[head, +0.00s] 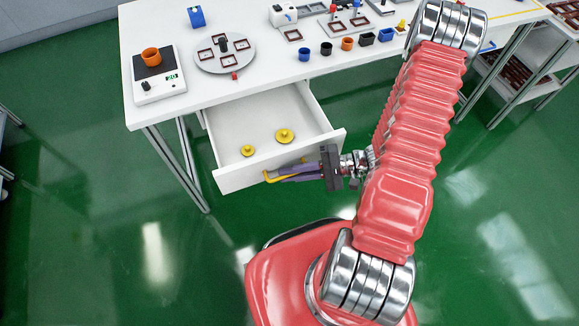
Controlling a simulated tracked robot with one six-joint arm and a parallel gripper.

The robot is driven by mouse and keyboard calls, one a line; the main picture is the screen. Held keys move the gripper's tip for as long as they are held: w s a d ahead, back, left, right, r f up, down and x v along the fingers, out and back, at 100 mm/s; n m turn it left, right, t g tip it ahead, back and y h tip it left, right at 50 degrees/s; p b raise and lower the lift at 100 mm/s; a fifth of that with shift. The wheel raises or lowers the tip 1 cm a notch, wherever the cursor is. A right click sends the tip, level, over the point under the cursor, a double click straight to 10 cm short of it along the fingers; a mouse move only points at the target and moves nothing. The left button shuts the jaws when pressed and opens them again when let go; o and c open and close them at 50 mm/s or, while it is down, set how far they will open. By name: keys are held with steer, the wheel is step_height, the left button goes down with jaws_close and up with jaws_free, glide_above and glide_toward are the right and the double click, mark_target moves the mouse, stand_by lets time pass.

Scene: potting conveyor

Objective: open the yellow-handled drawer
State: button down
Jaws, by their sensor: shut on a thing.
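The drawer (238,173) under the white table is pulled out, and its inside shows. Its yellow handle (270,180) is on the white front panel, partly hidden by the fingers. My gripper (283,174) is at the front panel, with its fingers shut on the yellow handle. Two yellow knobbed pieces lie inside the drawer, a larger one (285,135) and a smaller one (248,150).
The white table (270,77) carries a scale (157,84) with an orange pot (151,57), a round grey turntable (224,62) and several small pots along its front edge. A table leg (178,170) stands left of the drawer. The green floor in front of the drawer's left is clear.

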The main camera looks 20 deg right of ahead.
steer(key=shift+s+a+f, duration=0.1)
steer(key=shift+s+a, duration=0.1)
steer(key=shift+s, duration=1)
steer(key=c, duration=1.8)
jaws_free()
steer(key=shift+w+d, duration=0.1)
steer(key=shift+c, duration=0.2)
steer(key=shift+d, duration=0.15)
steer(key=v, duration=1.3)
steer(key=shift+d, duration=0.25)
